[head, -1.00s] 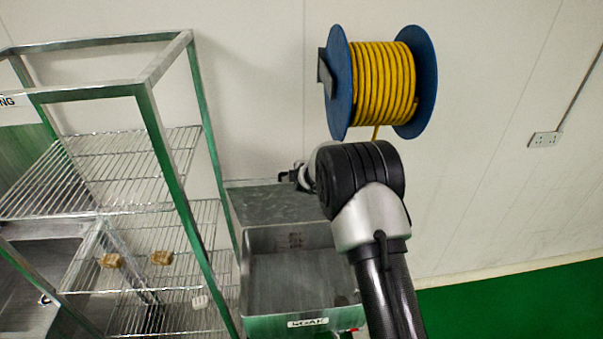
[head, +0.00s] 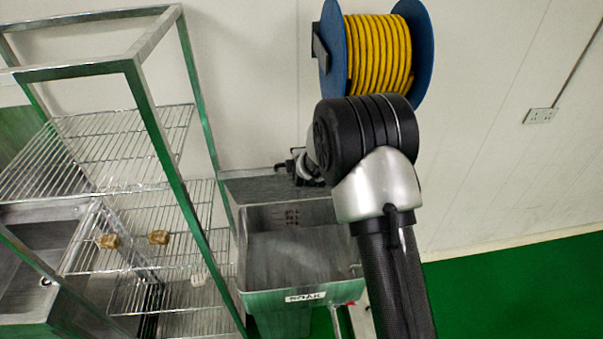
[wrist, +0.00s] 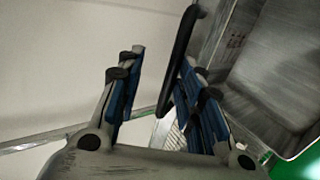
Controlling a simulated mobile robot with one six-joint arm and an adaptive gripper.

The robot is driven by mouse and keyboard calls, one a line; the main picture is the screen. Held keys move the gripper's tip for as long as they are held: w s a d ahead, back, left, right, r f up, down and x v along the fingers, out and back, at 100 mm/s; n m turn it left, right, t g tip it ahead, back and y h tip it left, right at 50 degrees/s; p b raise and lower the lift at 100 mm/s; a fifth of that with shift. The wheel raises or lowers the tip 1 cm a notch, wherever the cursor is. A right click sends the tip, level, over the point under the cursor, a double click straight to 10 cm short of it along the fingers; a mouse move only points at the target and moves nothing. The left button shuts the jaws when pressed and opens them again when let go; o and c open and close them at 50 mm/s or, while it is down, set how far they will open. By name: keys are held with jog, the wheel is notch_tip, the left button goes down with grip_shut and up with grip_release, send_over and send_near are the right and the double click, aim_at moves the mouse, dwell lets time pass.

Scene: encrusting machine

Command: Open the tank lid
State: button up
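The metal tank (head: 262,282) carries a label that seems to read SOAK, and its top is uncovered, with the grey inside showing. A flat metal panel, apparently the lid (head: 250,188), stands up behind the tank's back rim. My gripper (head: 283,167) is at the panel's upper edge, partly hidden by my arm. In the wrist view my gripper (wrist: 155,75) has its two blue-padded fingers apart. A black bar, apparently the lid handle (wrist: 180,45), passes close to the right finger; I cannot tell whether they touch. The tank inside (wrist: 275,70) shows at right.
A blue reel of yellow hose (head: 380,55) hangs on the wall above my arm. Green floor (head: 520,290) is open at right.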

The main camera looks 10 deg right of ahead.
jog(key=s, duration=0.6)
jog(key=shift+s, duration=0.3)
